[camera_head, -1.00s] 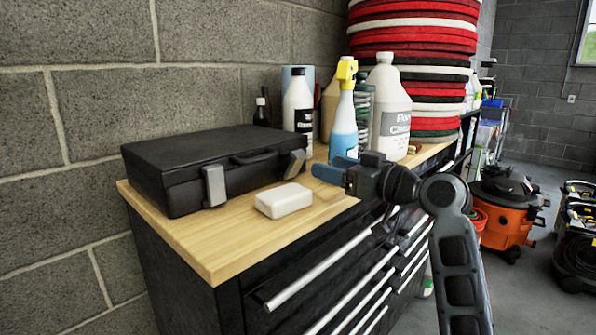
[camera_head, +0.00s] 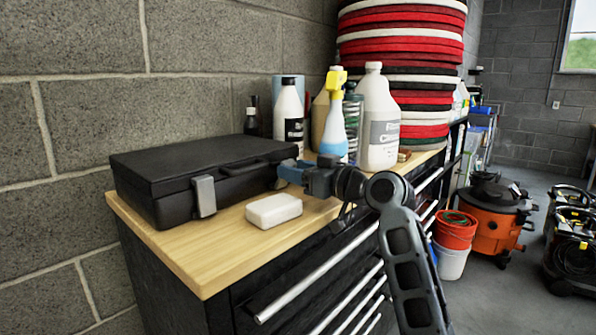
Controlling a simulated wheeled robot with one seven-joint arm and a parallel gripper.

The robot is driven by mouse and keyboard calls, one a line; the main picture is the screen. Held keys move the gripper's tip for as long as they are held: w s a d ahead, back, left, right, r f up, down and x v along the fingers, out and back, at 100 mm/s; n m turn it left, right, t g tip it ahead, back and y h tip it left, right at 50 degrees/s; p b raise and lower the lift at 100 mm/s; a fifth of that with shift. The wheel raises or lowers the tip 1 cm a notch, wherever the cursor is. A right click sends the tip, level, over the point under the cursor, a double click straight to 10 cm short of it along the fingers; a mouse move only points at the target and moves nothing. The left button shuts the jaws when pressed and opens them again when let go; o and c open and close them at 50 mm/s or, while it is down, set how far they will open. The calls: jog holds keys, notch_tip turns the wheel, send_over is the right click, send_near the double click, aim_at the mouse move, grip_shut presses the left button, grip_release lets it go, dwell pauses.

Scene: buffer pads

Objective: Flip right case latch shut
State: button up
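The black case (camera_head: 190,172) lies closed on the wooden top near the wall. Its left latch (camera_head: 204,196) is a grey tab that hangs on the front face.
A white block (camera_head: 273,210) lies on the worktop (camera_head: 180,247) in front of the case. A blue spray bottle (camera_head: 335,132), a white bottle (camera_head: 288,120) and a large jug (camera_head: 378,120) stand behind my gripper. Stacked red and white pads (camera_head: 405,50) rise behind them.

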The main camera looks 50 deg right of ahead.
aim_at(278, 163)
jog(key=c, duration=0.8)
jog(key=shift+o, duration=0.2)
jog(key=shift+r+p, duration=0.15)
jog(key=shift+p, duration=0.2)
jog(key=p, duration=0.1)
jog(key=r+g+p, duration=0.1)
jog(key=p, duration=0.1)
jog(key=shift+w, duration=0.25)
jog(key=r+g+p, duration=0.1)
jog(key=p, duration=0.3)
jog(key=shift+w+g+p, duration=0.4)
jog(key=w+g+p, duration=0.1)
jog(key=g+p, duration=0.1)
jog(key=p, duration=0.3)
jog(key=shift+w+r, duration=0.1)
jog(key=shift+w+a+g+p, duration=0.1)
jog(key=shift+w+g+p, duration=0.2)
jog(key=shift+g+p, duration=0.6)
jog(key=shift+f, duration=0.2)
